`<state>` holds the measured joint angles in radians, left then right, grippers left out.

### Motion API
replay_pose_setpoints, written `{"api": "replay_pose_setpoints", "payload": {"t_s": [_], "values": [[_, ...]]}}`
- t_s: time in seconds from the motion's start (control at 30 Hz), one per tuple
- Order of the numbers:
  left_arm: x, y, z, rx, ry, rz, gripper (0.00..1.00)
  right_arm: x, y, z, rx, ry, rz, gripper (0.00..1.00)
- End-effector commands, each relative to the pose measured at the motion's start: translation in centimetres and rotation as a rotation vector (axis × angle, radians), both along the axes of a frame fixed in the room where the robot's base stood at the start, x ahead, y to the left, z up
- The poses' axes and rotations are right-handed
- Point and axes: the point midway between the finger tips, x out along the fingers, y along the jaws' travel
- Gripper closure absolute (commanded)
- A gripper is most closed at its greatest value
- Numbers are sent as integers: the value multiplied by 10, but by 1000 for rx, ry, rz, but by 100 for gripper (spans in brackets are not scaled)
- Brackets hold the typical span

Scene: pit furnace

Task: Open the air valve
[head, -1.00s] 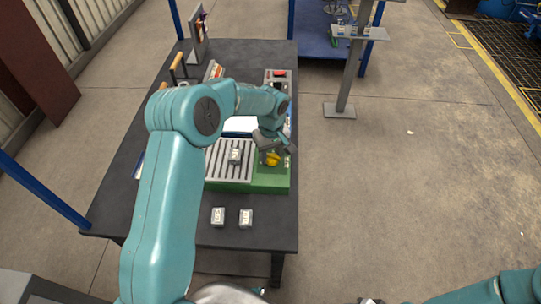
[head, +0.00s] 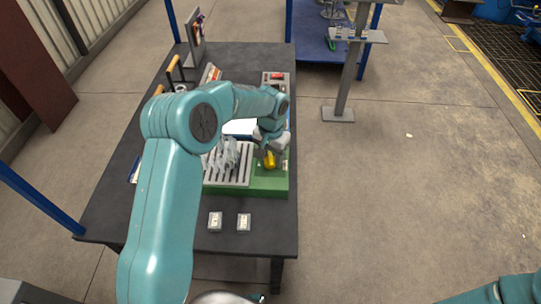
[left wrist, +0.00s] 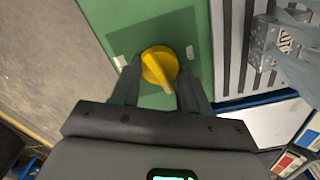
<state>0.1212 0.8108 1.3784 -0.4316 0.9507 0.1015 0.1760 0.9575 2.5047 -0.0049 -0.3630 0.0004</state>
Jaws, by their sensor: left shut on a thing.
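The air valve is a yellow knob (head: 269,160) on the right part of a green base (head: 268,189). In the left wrist view the yellow knob (left wrist: 158,66) has a raised bar, slanting toward the lower right of the picture. My left gripper (head: 266,146) is shut on the knob from above. In the left wrist view its dark fingers (left wrist: 160,85) lie on either side of the knob. My right gripper is out of view; only part of the right arm shows at the lower right.
Pale translucent plumes (head: 228,156) stand over the slotted grate (head: 226,179) beside the knob. A metal block (left wrist: 263,46) sits on the grate. Two small labelled blocks (head: 215,221) (head: 244,222) lie on the dark table (head: 185,225) in front.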

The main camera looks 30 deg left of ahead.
Motion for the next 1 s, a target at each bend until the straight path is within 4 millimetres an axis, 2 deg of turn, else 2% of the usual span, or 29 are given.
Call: {"api": "replay_pose_setpoints", "payload": {"t_s": [0.4,1.0], "values": [[-2,-5,0,-5,5,-255,86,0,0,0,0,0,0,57],[-4,-4,-1,-5,13,-325,86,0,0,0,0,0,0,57]]}}
